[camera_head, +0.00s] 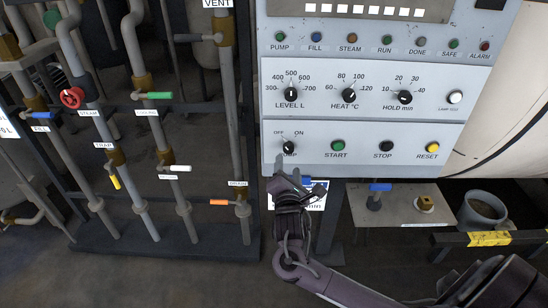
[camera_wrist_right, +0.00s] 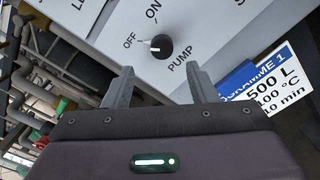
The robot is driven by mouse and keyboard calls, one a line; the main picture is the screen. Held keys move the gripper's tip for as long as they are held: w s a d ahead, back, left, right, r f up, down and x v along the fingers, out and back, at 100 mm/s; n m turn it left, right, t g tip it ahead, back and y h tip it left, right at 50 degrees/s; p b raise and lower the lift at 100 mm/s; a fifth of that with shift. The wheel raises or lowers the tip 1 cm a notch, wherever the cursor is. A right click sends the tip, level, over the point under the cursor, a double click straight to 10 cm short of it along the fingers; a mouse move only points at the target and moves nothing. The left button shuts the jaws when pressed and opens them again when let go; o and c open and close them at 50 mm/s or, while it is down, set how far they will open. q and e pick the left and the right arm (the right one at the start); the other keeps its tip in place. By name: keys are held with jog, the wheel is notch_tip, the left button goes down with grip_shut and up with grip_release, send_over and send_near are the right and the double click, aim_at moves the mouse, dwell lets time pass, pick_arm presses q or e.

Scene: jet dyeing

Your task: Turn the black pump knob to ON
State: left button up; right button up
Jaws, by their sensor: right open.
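The black pump knob (camera_head: 288,148) is at the lower left of the control panel, under the OFF and ON marks. In the right wrist view the knob (camera_wrist_right: 162,47) has its white pointer mark toward OFF. My right gripper (camera_head: 288,170) is just below the knob in the head view. In the right wrist view my right gripper (camera_wrist_right: 160,74) is open and empty. Its two fingers are apart, with the knob beyond their tips and roughly centred between them. The fingers do not look to be around the knob. My left gripper is not in view.
The panel (camera_head: 315,160) also carries a green START button (camera_head: 338,145), a black STOP button (camera_head: 386,146) and a yellow RESET button (camera_head: 432,147). The LEVEL knob (camera_head: 291,94) is above. A blue-and-white tag (camera_wrist_right: 275,83) hangs beside the gripper. Pipes with valves stand left.

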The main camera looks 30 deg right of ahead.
aim_at(288, 151)
jog(key=x, duration=0.7)
jog(key=shift+w+d+f, duration=0.1)
jog(key=shift+d, duration=0.15)
jog(key=c, duration=1)
